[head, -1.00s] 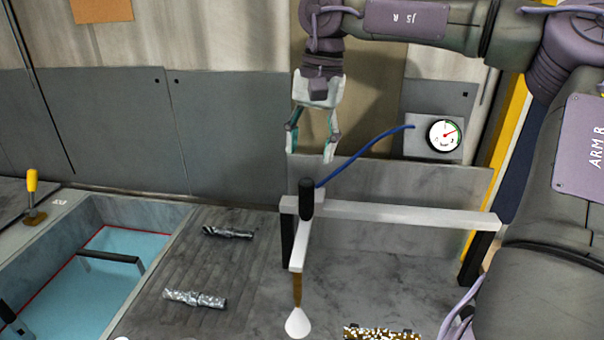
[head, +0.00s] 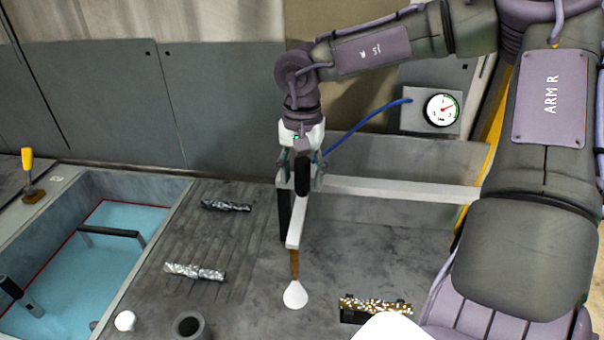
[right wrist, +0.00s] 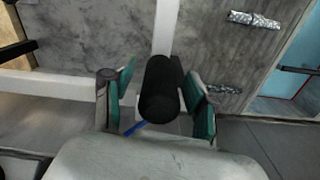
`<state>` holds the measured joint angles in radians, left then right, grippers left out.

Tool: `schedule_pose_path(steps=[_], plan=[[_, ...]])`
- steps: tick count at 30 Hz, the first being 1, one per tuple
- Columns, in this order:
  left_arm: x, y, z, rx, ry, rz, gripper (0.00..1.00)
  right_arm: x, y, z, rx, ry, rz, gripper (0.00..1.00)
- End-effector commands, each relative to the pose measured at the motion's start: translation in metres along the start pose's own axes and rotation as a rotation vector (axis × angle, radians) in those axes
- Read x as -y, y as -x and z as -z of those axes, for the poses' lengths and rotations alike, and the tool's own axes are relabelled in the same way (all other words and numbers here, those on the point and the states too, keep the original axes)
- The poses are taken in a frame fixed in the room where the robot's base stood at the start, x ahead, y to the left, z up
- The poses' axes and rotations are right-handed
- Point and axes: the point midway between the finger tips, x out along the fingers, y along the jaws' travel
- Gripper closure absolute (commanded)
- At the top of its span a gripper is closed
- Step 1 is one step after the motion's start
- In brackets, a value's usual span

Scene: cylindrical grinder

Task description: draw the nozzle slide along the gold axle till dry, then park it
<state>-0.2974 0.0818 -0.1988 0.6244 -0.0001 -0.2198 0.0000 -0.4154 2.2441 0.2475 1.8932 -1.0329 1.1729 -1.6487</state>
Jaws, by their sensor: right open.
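The nozzle slide is a white rail frame with a black upright grip (head: 302,175), a white arm (head: 296,233) and a brown nozzle (head: 294,264) with a white cone (head: 295,295) below it. The gold axle (head: 375,305), speckled white, lies to the right of the cone, not under it. My right gripper (head: 303,182) is open around the black grip. In the right wrist view its teal-padded fingers (right wrist: 160,97) stand on both sides of the grip, with a gap visible on at least one side. My left gripper is not in view.
A pressure gauge (head: 441,109) with a blue hose (head: 365,124) is behind the rail. Two silver rods (head: 226,206) (head: 194,271) lie on the ribbed plate. A blue-floored basin (head: 120,268) is at left, with a yellow-handled lever (head: 28,165) beside it. A dark cup (head: 188,327) stands in front.

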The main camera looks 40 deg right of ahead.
Motion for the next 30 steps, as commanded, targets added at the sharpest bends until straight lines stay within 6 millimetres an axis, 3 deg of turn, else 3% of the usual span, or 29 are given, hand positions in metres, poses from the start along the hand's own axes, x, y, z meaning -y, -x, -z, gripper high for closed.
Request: schedule_pose_path(steps=[5,13,23,30], plan=[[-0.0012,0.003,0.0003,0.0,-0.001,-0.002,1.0,-0.0006,-0.0108,-0.0006,0.001,0.0,-0.001,0.42],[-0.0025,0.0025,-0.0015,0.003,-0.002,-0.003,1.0,-0.0004,-0.0122,-0.0003,0.001,0.0,0.0,0.42],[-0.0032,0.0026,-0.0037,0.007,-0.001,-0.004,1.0,-0.0003,-0.0117,-0.0002,0.001,0.0,0.0,0.97],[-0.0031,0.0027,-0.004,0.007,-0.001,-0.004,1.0,-0.0002,-0.0115,-0.0002,0.0,0.0,0.001,1.0]])
